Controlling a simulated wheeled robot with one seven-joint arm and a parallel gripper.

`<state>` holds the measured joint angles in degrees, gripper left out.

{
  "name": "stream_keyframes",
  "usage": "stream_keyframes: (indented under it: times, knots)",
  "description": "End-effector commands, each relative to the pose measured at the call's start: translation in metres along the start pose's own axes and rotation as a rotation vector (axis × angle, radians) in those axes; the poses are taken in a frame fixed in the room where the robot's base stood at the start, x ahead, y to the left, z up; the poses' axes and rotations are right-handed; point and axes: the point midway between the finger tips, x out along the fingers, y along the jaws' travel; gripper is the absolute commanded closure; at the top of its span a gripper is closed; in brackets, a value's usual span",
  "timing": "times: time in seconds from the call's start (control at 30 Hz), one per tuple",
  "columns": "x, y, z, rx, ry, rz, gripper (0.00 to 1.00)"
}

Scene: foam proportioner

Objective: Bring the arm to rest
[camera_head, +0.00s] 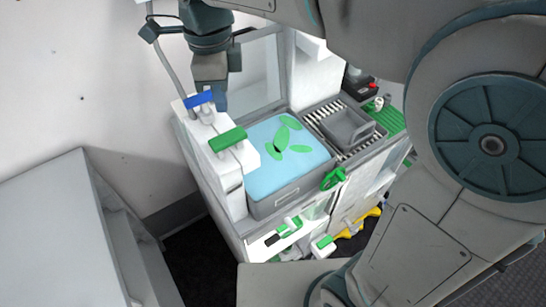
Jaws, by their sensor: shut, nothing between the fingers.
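My arm crosses the top and right of the head view, with large grey links close to the camera. My gripper (212,97) hangs at the upper left, pointing down, and is shut and empty. Its tips are just behind and beside the blue handle (199,99) on the white fixture. I cannot tell whether they touch it. The fixture also has a green handle (227,139), in front of and below my gripper.
A grey bin with light-blue contents and green leaf-like shapes (289,150) stands right of the fixture. Beside it a grey tray (346,128) sits on a striped rack. A green valve handle (333,179) sticks out in front. A pale cabinet (60,235) stands lower left.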

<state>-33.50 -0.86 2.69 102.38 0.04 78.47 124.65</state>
Motion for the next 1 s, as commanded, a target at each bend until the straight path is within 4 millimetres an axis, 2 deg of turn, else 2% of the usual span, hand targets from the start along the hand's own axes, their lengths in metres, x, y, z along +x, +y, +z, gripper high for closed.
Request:
stream_keyframes:
  times: [0.4,0.53,0.67,1.0]
  knots:
    - [0.001,0.0,-0.001,-0.002,0.0,0.0,1.0]
    - [0.003,0.0,-0.011,-0.047,-0.005,-0.01,1.0]
    - [0.007,0.001,-0.037,-0.18,-0.015,-0.041,1.0]
    - [0.032,0.021,-0.122,-0.684,0.014,-0.157,1.0]
